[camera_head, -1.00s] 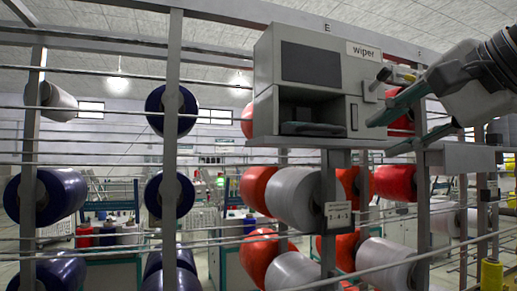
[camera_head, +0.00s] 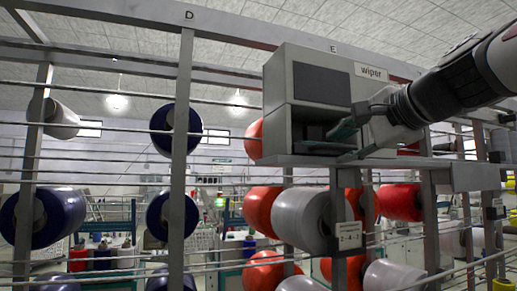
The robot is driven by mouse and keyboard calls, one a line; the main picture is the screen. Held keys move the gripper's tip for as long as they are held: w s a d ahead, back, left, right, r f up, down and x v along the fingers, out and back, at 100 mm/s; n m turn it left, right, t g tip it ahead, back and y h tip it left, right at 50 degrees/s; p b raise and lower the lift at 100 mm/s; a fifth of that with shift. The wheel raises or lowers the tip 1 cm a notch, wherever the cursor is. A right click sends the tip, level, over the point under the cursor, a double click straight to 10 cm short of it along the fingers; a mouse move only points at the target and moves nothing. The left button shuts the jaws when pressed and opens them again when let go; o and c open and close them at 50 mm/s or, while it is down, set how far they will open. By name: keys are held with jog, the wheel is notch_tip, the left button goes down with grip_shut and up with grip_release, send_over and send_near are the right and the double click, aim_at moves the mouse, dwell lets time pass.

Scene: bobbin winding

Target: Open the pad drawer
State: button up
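The grey box marked "wiper" (camera_head: 277,95) is mounted on the rack, with a dark panel (camera_head: 321,84) on its upper front. Below the panel is an open dark recess (camera_head: 310,114) with a dark flat piece low inside it. I cannot tell for sure which part is the pad drawer. My gripper (camera_head: 341,144) reaches in from the right, in front of the lower right of the box. Its green fingers point left and are spread apart, with nothing seen between them. The gripper hides the small right-hand front panel and its knob. Contact cannot be told.
A shelf plate (camera_head: 330,161) runs under the box. Rack posts (camera_head: 182,150) and horizontal rods stand left of it. Red, grey (camera_head: 300,218) and dark blue (camera_head: 177,130) bobbins hang around. A small sign (camera_head: 348,235) sits below the box.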

jog(key=shift+x, duration=0.95)
grip_shut()
